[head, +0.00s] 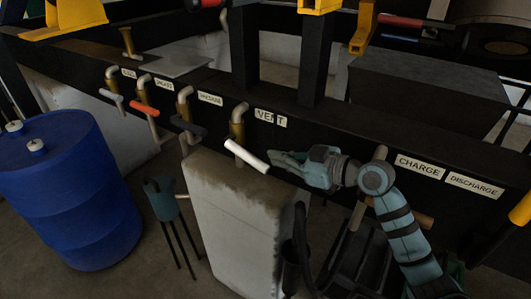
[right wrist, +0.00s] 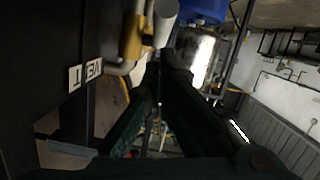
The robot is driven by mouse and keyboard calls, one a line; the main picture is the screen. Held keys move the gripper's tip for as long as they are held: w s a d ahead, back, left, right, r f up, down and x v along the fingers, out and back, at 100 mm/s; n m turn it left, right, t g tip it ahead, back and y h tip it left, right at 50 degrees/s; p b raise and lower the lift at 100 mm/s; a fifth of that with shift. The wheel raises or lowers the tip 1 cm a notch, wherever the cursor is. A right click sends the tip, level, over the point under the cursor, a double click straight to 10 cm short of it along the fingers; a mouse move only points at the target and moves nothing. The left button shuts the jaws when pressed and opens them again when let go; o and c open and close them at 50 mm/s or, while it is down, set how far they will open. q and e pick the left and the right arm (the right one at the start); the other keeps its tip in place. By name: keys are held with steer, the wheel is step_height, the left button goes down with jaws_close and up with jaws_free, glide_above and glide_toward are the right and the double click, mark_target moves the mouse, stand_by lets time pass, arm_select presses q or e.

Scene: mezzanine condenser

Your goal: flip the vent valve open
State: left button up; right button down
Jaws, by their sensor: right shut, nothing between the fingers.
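The vent valve has a brass body (head: 238,124) and a white lever handle (head: 247,156), and sits left of the VENT label (head: 271,119) on the dark beam. The handle slants down to the right. My right gripper (head: 274,157) is shut and empty, its tips pointing left just beside the handle's lower right end. I cannot tell whether they touch. In the right wrist view, the handle's pale end (right wrist: 166,20) shows just beyond the fingertips (right wrist: 165,68), with the brass body (right wrist: 132,36) beside it. My left gripper is not in view.
Several similar valves line the beam to the left, one with an orange handle (head: 144,108). CHARGE (head: 418,167) and DISCHARGE (head: 474,187) labels are at right. A pale block (head: 232,220) stands below the vent valve. A blue drum (head: 65,195) stands at left.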

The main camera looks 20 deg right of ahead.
steer(key=shift+v, duration=1.05)
steer(key=shift+f, duration=0.15)
steer(key=s+a+f+m+g+h, duration=0.15)
steer(key=s+f, duration=0.25)
steer(key=f, duration=0.4)
steer(key=s+a+f+m+g+h, duration=0.1)
steer(key=s+f+g+h, duration=0.1)
steer(key=s+f, duration=0.4)
steer(key=s+d+f+m+g+h, duration=0.3)
steer(key=s+f, duration=0.6)
steer(key=s+d+f+m+g+h, duration=0.2)
steer(key=s+f+m+h, duration=0.1)
steer(key=s+f, duration=0.6)
steer(key=s+d+f+g, duration=0.1)
steer(key=s+f, duration=0.2)
steer(key=f, duration=0.6)
steer(key=s+d+f+g, duration=0.15)
steer(key=s+f, duration=0.25)
steer(key=f, duration=0.5)
steer(key=s+f, duration=0.8)
steer(key=s, duration=0.3)
steer(key=shift+f+m, duration=0.25)
steer(key=shift+m, duration=0.1)
